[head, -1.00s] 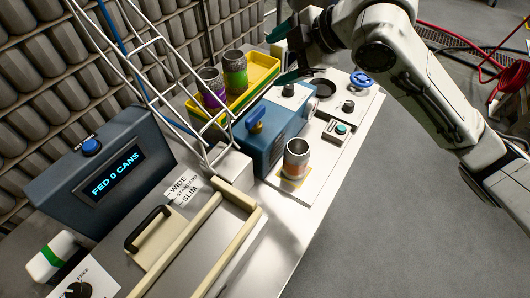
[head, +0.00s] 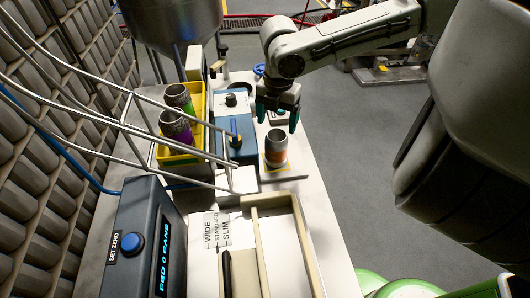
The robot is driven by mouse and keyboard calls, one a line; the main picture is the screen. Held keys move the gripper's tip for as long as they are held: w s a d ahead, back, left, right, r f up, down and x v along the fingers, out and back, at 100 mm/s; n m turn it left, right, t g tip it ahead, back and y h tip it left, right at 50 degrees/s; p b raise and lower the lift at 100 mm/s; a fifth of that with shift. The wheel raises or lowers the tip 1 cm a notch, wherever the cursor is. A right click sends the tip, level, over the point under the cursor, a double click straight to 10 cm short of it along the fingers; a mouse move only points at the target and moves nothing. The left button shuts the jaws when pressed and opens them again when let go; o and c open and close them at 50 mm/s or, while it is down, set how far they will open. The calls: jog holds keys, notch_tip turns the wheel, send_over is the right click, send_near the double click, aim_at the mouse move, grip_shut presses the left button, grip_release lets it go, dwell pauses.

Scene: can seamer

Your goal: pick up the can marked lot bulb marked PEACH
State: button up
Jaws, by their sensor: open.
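A grey can with an orange band (head: 276,149) stands upright on a pale square plate (head: 290,171) with a yellow edge. Two more cans, one with a purple band (head: 176,128) and one with a green band (head: 179,98), stand upright in the yellow tray (head: 201,104) at the left. I cannot read PEACH or any lot marking on the cans. My gripper (head: 278,117) is open, with its teal fingertips apart and pointing down. It appears just above and behind the orange-banded can, with nothing between the fingers.
A blue machine block with a lever (head: 235,133) stands between the tray and the orange-banded can. Wire rails (head: 130,130) cross the left side. A display box reading FED 0 CANS (head: 145,240) stands in front. Open floor (head: 350,165) lies to the right.

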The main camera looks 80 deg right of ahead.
aim_at(276, 134)
notch_tip(276, 134, down, 4)
jog(key=shift+f, duration=0.25)
jog(key=shift+s+f+p, duration=0.15)
jog(key=shift+f+p, duration=0.35)
jog(key=shift+f, duration=2.3)
jog(key=shift+c, duration=0.5)
jog(key=c, duration=0.7)
jog(key=shift+r, duration=0.1)
